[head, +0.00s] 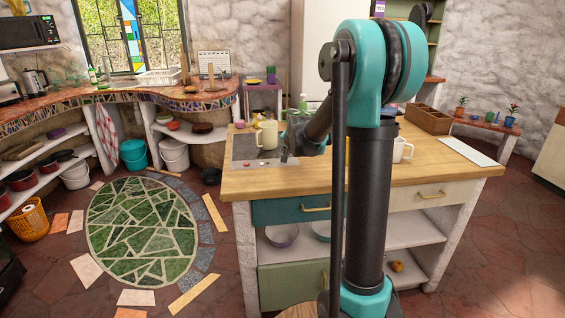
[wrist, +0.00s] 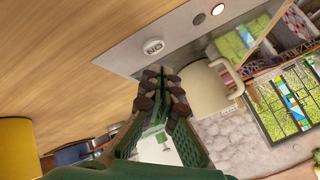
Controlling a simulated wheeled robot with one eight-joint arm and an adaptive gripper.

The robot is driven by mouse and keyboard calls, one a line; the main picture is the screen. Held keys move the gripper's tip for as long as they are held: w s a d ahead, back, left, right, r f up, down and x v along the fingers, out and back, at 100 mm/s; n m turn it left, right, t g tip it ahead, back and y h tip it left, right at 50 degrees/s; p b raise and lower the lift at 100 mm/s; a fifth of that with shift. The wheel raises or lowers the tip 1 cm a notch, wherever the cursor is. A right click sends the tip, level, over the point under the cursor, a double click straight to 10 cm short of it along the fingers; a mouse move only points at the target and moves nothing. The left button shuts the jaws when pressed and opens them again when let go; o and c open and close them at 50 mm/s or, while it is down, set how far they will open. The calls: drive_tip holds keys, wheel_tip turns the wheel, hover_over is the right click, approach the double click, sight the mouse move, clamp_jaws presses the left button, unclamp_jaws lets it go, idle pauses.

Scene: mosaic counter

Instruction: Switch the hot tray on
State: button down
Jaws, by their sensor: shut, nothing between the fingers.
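The hot tray is a flat grey glossy plate on the wooden counter, in the head view (head: 240,147) and the wrist view (wrist: 128,56). A cream mug (head: 267,134) stands on the tray, beside the fingers (wrist: 205,88).
A white mug (head: 402,150) and a wooden compartment box (head: 428,119) stand farther right on the counter. A white sheet (head: 467,151) lies near its right end. The counter's front middle (head: 300,180) is bare. A yellow object (wrist: 18,130) shows at the wrist view's left.

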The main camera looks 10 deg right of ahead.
drive_tip(key=shift+r, duration=2.2)
